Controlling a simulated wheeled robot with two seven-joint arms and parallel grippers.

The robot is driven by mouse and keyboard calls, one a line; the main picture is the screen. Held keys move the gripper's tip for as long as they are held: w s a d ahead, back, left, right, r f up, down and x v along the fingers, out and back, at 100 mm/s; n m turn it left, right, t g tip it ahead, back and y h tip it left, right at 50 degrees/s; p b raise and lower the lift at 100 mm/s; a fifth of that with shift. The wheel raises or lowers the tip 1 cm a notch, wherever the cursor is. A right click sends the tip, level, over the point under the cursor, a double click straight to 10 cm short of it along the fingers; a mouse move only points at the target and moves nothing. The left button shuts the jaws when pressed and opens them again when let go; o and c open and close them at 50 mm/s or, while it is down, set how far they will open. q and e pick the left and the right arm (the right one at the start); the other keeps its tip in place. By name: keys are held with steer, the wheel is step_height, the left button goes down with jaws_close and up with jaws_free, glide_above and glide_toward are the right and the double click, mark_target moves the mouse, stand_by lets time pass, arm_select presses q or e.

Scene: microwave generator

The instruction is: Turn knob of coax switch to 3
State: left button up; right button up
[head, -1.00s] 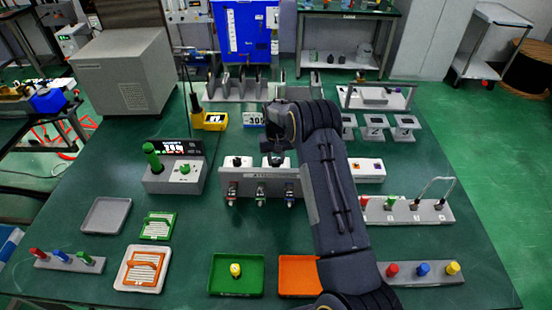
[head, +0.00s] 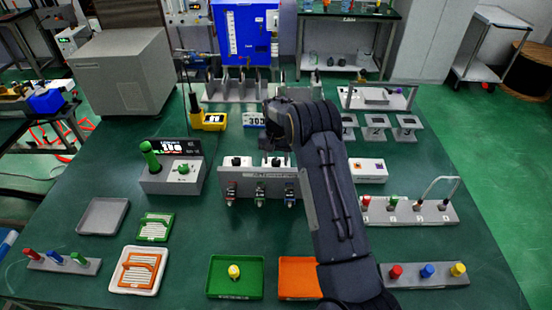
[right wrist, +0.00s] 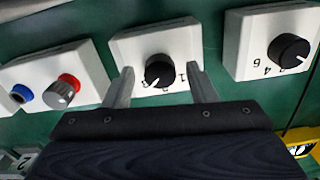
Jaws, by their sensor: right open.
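A white switch box with a black round knob (right wrist: 159,72) is in the middle of the right wrist view, its printed digits upside down. A 1 shows right of the knob; other marks below it are partly hidden. The knob's white pointer line faces down and slightly left. My right gripper (right wrist: 160,76) is open, one finger on each side of the knob, with visible gaps. In the head view my right gripper (head: 275,146) is just behind this box (head: 275,160), partly covering it. My left gripper is not in view.
A second white box with a black knob (right wrist: 288,49) stands on the other side, marked 4 and 6. A grey panel with coloured connectors (head: 258,187) stands in front. Green table is bare between fixtures.

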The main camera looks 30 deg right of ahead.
mark_target(276, 161)
steer(key=shift+r, duration=0.1)
step_height(276, 161, up, 8)
steer(key=shift+f+b, duration=0.15)
steer(key=shift+b, duration=0.55)
